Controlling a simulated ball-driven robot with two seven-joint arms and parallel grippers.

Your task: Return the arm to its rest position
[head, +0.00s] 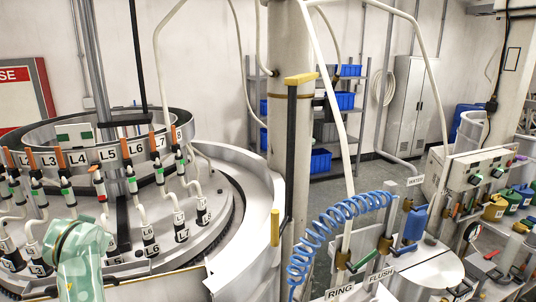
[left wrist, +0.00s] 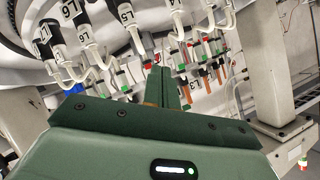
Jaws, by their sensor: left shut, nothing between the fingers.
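My left gripper (left wrist: 161,74) shows in the left wrist view as two dark green fingers pressed together, shut with nothing between them. The fingers point toward a row of orange-tipped, labelled hose fittings (left wrist: 190,85) behind them; I cannot tell the distance. In the head view a pale green part of my left arm (head: 82,262) rises from the bottom left, in front of the round lapping machine (head: 240,240). The left fingers do not show there. My right gripper is in neither view.
Labelled hoses, among them L7 (head: 181,222), hang around the machine's ring close to my left arm. A pale column (head: 283,130) stands right of the machine.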

